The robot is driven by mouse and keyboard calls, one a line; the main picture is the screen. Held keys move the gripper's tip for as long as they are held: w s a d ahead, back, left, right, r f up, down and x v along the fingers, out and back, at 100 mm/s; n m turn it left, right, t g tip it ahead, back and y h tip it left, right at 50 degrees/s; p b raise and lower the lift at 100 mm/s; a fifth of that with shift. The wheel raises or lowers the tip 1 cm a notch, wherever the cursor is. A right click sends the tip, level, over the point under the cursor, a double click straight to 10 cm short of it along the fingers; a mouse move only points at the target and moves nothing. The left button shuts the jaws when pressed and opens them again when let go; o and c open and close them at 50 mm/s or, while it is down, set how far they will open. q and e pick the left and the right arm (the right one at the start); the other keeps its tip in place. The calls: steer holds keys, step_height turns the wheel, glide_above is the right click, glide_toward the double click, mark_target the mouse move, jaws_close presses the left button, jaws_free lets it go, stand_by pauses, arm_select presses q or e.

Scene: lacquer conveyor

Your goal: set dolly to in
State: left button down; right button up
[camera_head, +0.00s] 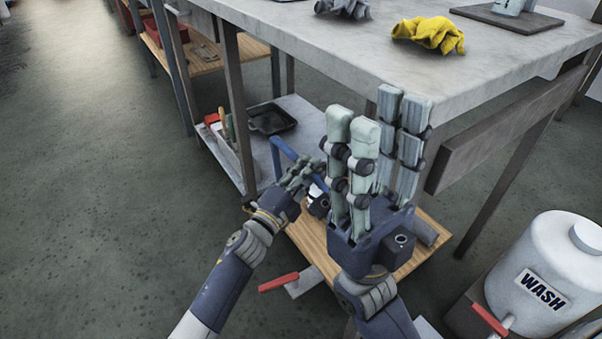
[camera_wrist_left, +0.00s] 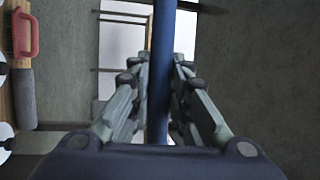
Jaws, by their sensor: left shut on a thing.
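The dolly is a low wooden deck (camera_head: 430,262) with a blue push handle (camera_head: 276,158), partly under the corner of the grey table. My left gripper (camera_head: 300,175) is shut on the blue handle. In the left wrist view the blue bar (camera_wrist_left: 161,60) runs between the two fingers. My right gripper (camera_head: 378,125) is open and empty, its fingers pointing up in front of the table corner. It hides much of the deck and what lies on it.
The grey table (camera_head: 330,40) carries a yellow glove (camera_head: 428,34) and a grey glove (camera_head: 343,8). A lower shelf (camera_head: 295,104) holds a black tray (camera_head: 271,118). A white WASH container (camera_head: 545,265) stands at right. Red-handled parts (camera_head: 279,282) show near the deck. Floor at left is clear.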

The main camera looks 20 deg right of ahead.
arm_select(q)
steer(key=shift+d+r, duration=0.1)
steer(key=shift+r, duration=0.1)
steer(key=c, duration=1.7)
jaws_free()
steer(key=shift+o, duration=1.1)
steer(key=shift+w+d+f, duration=0.1)
steer(key=shift+d+f, duration=0.1)
steer(key=shift+s+a+f, duration=0.15)
steer(key=shift+s+a, duration=0.05)
steer(key=shift+a, duration=0.2)
steer(key=v, duration=1.1)
